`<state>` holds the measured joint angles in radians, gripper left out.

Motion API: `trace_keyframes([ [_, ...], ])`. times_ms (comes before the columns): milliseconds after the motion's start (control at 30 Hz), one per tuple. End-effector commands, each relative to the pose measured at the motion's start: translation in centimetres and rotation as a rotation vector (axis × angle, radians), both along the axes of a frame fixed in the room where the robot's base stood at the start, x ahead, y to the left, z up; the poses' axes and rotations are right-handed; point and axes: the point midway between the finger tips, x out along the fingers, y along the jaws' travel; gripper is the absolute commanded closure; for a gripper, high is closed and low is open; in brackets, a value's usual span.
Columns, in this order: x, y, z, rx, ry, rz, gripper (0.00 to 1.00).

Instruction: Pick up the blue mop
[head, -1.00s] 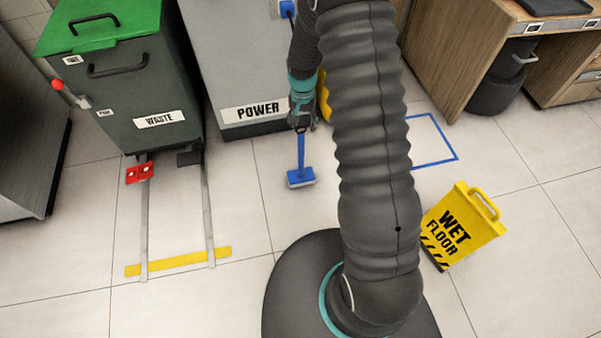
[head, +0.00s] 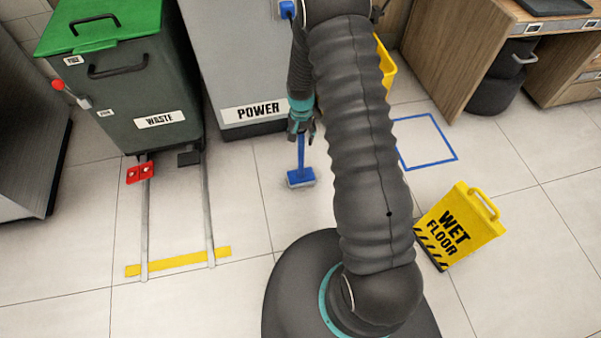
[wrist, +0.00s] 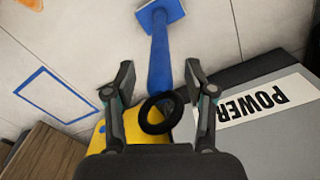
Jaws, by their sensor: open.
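The blue mop (head: 301,178) stands in front of the grey POWER cabinet, with its flat head on the floor. In the wrist view its blue handle (wrist: 160,60) runs up to a black ring (wrist: 160,112) at its end. My gripper (head: 301,130) is at the top of the mop in the head view. In the wrist view my gripper (wrist: 158,88) is open, with one finger on each side of the handle and a gap on both sides. The black ring lies between the fingers, near the palm. The handle's upper part is hidden by my gripper in the head view.
The grey POWER cabinet (head: 225,60) stands close behind the mop, and a yellow bucket-like object (head: 385,65) is to its right. A green-lidded waste bin (head: 140,90) is at left. A yellow wet floor sign (head: 460,225) stands at right. Floor in front is clear.

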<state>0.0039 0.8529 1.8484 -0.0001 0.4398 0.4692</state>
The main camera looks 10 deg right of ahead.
Motion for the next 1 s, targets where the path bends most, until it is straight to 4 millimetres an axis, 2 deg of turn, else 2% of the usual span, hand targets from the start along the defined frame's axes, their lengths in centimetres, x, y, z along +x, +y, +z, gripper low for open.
trace_keyframes([
  [33,0.0,0.0,0.0,0.0,0.0,0.0,0.45],
  [67,0.0,0.0,0.0,0.0,0.0,0.0,0.5],
  [267,0.0,0.0,0.0,0.0,0.0,0.0,1.0],
  [733,0.1,0.0,0.7,0.0,-0.001,0.0,1.0],
  [867,0.1,0.0,2.0,0.0,-0.004,0.0,1.0],
  [1000,0.2,-0.1,4.6,0.0,-0.005,0.0,1.0],
])
